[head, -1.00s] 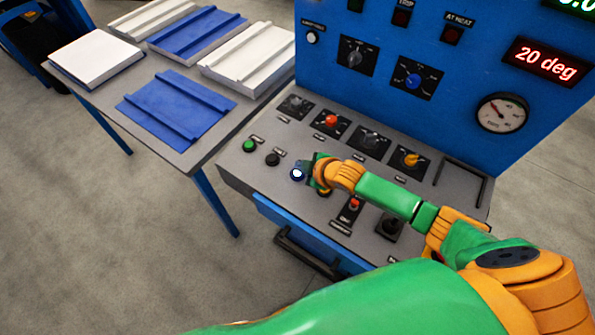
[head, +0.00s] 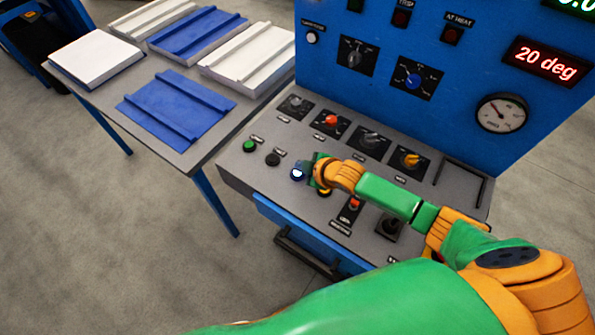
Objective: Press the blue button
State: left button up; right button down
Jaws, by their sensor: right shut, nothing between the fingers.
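The blue button (head: 297,174), with a bright white centre, sits on the sloping grey console (head: 236,172), right of a black button and a green button. My right gripper (head: 306,169) is shut and empty, with its tip right at the blue button's far right edge and partly overlapping it. I cannot tell whether the tip touches the button. My right arm comes in from the lower right across the console. My left gripper is not in view.
A green button (head: 249,145) and a black button (head: 272,159) lie to the left. Red and yellow knobs stand behind. The upright blue panel (head: 465,85) rises at the back. A table with panels stands left.

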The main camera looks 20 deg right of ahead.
aim_at(301, 175)
jog(key=shift+f, duration=0.15)
jog(key=shift+f, duration=0.25)
jog(key=shift+f+b, duration=0.45)
jog(key=shift+b, duration=0.15)
dwell(0.6)
dwell(0.3)
jog(key=shift+r+p, duration=0.85)
jog(key=shift+p, duration=0.1)
notch_tip(301, 175, up, 5)
jog(key=p, duration=0.5)
jog(key=shift+r, duration=0.15)
jog(key=shift+f, duration=0.2)
